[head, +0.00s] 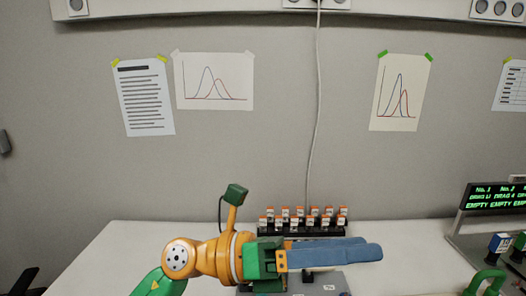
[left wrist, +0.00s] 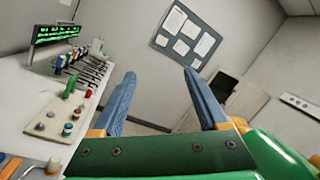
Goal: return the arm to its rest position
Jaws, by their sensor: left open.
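My left arm comes in from the lower left in the head view, over the white table. My left gripper (head: 374,247) points right, with its blue fingers seen from the side and nothing between them. In the left wrist view the gripper (left wrist: 159,75) shows its two blue fingers spread well apart, with empty air between them. My right gripper is in neither view.
A rack of orange-capped vials (head: 302,222) stands behind my left gripper. A grey device (head: 330,284) sits below the fingers, partly hidden. At the right are a green-lettered display (head: 492,197) and a green handle (head: 487,279). The table's left part (head: 110,258) is clear.

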